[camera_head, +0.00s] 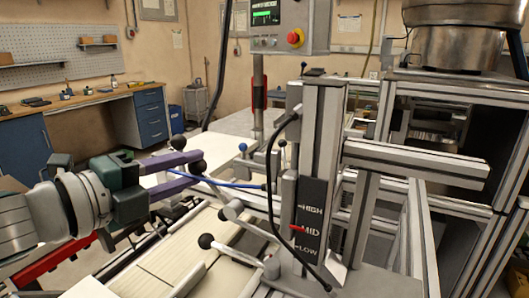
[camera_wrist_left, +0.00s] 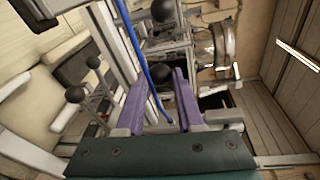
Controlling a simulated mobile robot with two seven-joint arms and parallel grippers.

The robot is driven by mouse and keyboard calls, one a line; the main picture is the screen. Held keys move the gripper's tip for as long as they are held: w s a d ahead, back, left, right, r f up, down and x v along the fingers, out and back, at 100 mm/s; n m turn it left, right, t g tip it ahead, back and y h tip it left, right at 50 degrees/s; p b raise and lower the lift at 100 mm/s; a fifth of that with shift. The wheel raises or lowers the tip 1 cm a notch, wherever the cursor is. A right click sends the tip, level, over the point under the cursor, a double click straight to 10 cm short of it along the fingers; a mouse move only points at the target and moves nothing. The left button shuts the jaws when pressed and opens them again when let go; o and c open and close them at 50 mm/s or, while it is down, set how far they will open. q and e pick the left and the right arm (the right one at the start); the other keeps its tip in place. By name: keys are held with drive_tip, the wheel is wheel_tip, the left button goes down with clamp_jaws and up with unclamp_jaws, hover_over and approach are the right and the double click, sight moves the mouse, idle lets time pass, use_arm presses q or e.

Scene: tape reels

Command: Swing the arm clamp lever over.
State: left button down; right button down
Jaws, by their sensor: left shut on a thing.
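My left gripper (camera_head: 196,167) comes in from the left with two purple fingers. It is shut on the black ball knob (camera_head: 198,168) of the arm clamp lever, which sits between the fingertips. The lever's rod, partly hidden, runs from there toward the grey upright column (camera_head: 318,150). In the left wrist view the knob (camera_wrist_left: 161,78) shows between the ends of the purple fingers (camera_wrist_left: 160,85). The column carries a black HIGH, MID, LOW scale (camera_head: 311,219) with a red pointer at MID. My right gripper is not in view.
A blue hose (camera_head: 235,184) passes close by the fingers. Other black ball knobs stand nearby, one lower (camera_head: 206,241) and one behind (camera_head: 178,142). A grey horizontal arm (camera_head: 415,160) reaches right from the column. A control panel with a red button (camera_head: 295,38) stands behind.

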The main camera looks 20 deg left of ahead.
use_arm(q)
drive_tip(key=shift+s+d+r+m+y+p, duration=0.1)
drive_tip(key=shift+d+r+m+y+p, duration=0.3)
drive_tip(key=shift+d+m+p, duration=0.55)
drive_tip(key=shift+s+d+r+m+y+p, duration=0.1)
drive_tip(key=shift+d+r+m+y+p, duration=0.15)
drive_tip(key=shift+d+r+m+p, duration=0.6)
drive_tip(key=shift+d+r+m+y+p, duration=0.15)
drive_tip(key=shift+d+m+y+p, duration=0.2)
drive_tip(key=shift+d+m+p, duration=0.6)
drive_tip(key=shift+a+m, duration=0.2)
drive_tip(key=shift+m, duration=0.25)
drive_tip(key=c, duration=0.5)
unclamp_jaws()
